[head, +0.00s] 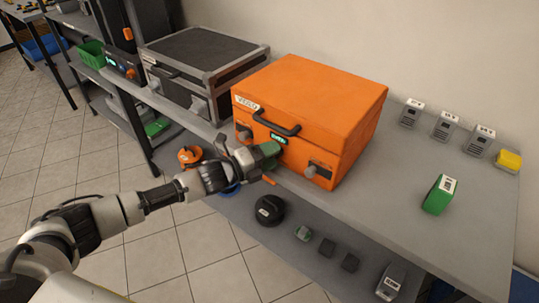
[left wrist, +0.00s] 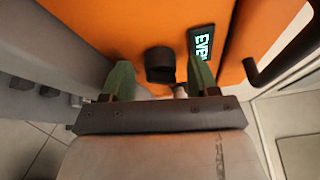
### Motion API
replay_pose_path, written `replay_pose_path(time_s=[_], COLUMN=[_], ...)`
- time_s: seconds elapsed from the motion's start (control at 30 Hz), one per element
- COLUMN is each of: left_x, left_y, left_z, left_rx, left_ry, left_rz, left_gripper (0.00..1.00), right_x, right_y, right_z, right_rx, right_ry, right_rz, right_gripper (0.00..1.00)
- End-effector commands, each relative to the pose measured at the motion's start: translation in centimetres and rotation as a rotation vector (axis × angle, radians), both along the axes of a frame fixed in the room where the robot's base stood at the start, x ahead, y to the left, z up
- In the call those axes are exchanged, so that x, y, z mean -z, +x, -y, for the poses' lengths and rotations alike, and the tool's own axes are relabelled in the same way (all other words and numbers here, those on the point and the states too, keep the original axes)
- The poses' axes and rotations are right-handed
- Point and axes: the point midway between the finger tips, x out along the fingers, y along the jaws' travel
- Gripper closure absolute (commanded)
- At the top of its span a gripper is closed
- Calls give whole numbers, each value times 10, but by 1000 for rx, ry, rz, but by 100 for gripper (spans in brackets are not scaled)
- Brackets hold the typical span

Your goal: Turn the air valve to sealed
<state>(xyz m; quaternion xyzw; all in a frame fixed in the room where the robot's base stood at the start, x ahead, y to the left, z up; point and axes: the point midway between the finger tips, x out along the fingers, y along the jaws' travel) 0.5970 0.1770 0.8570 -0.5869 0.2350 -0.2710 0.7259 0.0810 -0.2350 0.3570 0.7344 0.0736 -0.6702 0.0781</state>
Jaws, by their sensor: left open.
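The orange case (head: 310,105) stands closed on the grey bench, its front towards me, with a black handle (head: 277,123), two latches and a small lit display (head: 278,138). In the left wrist view the display (left wrist: 203,55) is partly hidden by a finger. A dark round knob (left wrist: 160,62) on the case front, which looks like the air valve, sits between my finger tips there; I cannot tell whether they touch it. In the head view my arm hides it. My left gripper (head: 266,154) is open at the case front, its green fingers (left wrist: 160,75) either side of the knob. My right gripper is not in view.
A black case (head: 203,60) stands left of the orange one. Several grey blocks, a yellow-topped one (head: 508,160) and a green one (head: 439,195) stand on the right of the bench (head: 400,180). A lower shelf holds a black round item (head: 270,210) and small blocks.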

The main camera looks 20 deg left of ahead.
Motion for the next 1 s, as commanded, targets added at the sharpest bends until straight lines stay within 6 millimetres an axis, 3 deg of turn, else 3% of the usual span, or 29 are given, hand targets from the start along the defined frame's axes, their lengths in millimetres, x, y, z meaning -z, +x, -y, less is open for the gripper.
replay_pose_path(time_s=[0.1,0.4,0.73,1.0], left_x=[0,0,2,5], left_y=[0,0,0,0], left_z=[0,0,0,0], left_rx=[0,0,-2,-2], left_ry=[0,0,-46,-214], left_rz=[0,0,-18,-78], left_gripper=[44,88,88,88], right_x=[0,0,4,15], right_y=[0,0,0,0], right_z=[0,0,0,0], right_rx=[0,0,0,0], right_ry=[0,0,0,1], right_rz=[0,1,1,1], right_gripper=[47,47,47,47])
